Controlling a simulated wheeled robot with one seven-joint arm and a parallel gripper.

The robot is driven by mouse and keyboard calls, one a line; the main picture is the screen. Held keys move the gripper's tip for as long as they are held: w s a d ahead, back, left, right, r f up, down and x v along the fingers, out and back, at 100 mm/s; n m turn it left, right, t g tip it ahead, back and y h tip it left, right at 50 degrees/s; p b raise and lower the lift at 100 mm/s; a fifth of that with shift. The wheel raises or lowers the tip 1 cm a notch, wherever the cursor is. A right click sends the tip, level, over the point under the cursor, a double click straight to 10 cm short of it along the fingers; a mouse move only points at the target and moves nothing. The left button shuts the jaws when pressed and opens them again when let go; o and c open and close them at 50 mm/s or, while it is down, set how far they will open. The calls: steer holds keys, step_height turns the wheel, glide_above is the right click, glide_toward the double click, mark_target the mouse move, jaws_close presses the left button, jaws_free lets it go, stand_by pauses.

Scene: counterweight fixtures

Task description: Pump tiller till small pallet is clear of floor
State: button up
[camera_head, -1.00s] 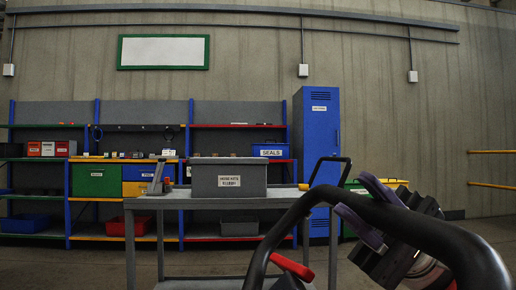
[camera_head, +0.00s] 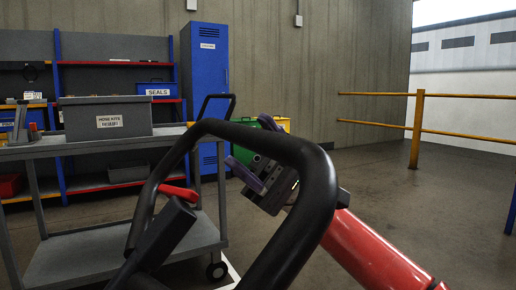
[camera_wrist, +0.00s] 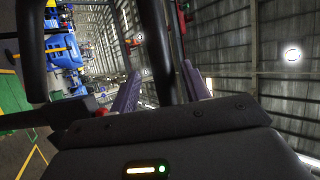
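The tiller (camera_head: 312,190) is a thick black loop handle filling the front of the head view, with a red lever (camera_head: 178,193) on its left side. My gripper (camera_head: 248,143) is at the loop, partly hidden behind its upper bar. Its two purple fingers are spread apart. In the wrist view, a black bar of the tiller (camera_wrist: 153,40) passes between the purple fingers (camera_wrist: 158,85), with gaps visible beside it. I cannot tell whether a finger touches it. The small pallet is not in view.
A grey cart (camera_head: 85,148) with a grey bin (camera_head: 106,117) stands close on the left. Shelves and a blue locker (camera_head: 207,85) stand behind. A yellow railing (camera_head: 417,130) is at the right, with open floor (camera_head: 400,200) before it.

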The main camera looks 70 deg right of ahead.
steer(key=v, duration=0.8)
steer(key=shift+a+r, duration=0.1)
stand_by(0.5)
